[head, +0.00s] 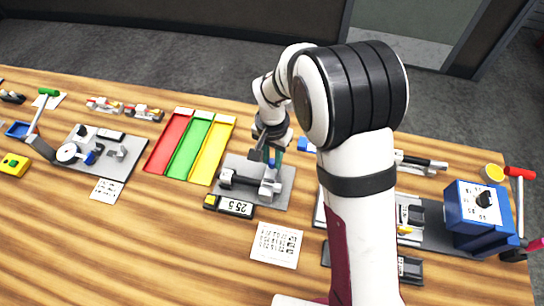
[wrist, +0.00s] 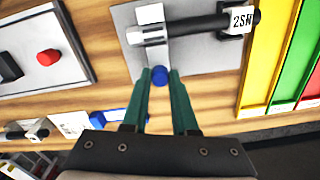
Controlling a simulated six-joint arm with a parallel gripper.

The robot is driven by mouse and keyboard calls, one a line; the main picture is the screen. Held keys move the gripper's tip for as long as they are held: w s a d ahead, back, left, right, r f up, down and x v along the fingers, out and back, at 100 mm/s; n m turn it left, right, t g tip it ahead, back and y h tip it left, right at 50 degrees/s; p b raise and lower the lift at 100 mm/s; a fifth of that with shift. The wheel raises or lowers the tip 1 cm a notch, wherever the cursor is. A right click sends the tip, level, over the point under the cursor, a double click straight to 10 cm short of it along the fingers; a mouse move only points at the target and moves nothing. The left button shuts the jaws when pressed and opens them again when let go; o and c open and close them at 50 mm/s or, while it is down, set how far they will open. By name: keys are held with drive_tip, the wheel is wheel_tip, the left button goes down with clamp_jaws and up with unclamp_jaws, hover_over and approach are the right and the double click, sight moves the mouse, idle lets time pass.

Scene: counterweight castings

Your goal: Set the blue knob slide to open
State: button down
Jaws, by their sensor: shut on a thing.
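A blue knob (wrist: 159,76) sits between the fingertips of my gripper (wrist: 159,78) in the wrist view, at the edge of a grey plate (wrist: 205,55). The green fingers are shut on the knob. On the plate, a dark bar (wrist: 195,27) runs from a pale metal block to a white tag. In the head view my gripper (head: 270,155) reaches down over the right part of the same plate (head: 255,203). The knob is not clearly visible there. I cannot read any open or closed mark on the slide.
Red (head: 168,145), green (head: 190,148) and yellow (head: 212,152) trays lie left of the plate. A display reading 25.5 (head: 236,207) and a printed sheet (head: 276,244) lie in front. A blue box (head: 476,210) stands at right. Bare wood lies front left.

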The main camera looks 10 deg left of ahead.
drive_tip(key=shift+w+r, duration=0.1)
drive_tip(key=shift+w, duration=1.05)
drive_tip(key=c, duration=0.7)
unclamp_jaws()
wheel_tip(320, 180, up, 16)
drive_tip(key=shift+s, duration=0.1)
